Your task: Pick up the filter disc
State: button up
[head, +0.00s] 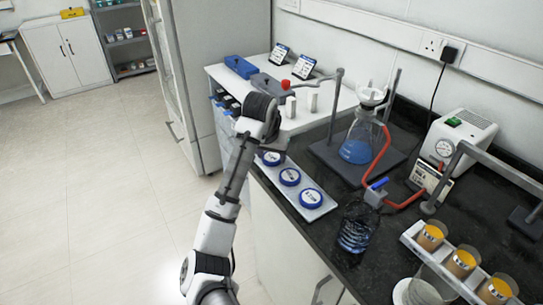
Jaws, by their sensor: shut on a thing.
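My gripper (270,150) is at the far end of this row, mostly hidden by my own wrist. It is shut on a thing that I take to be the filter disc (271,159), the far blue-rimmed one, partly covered. I cannot tell whether this disc is lifted off the tray.
A flask of blue liquid (357,149) with a funnel (371,95) stands right of the tray, with a red hose (384,150). A dark bottle (356,226), a white pump (462,138) and a rack of orange-filled cups (462,262) crowd the bench. The floor at left is clear.

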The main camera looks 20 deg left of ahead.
aim_at(272, 155)
jog(key=shift+r, duration=0.5)
jog(key=b+v, duration=0.1)
jog(key=v, duration=0.1)
jog(key=shift+r, duration=0.3)
jog(key=s+b, duration=0.2)
jog(key=s, duration=1.5)
jog(key=shift+d, duration=0.25)
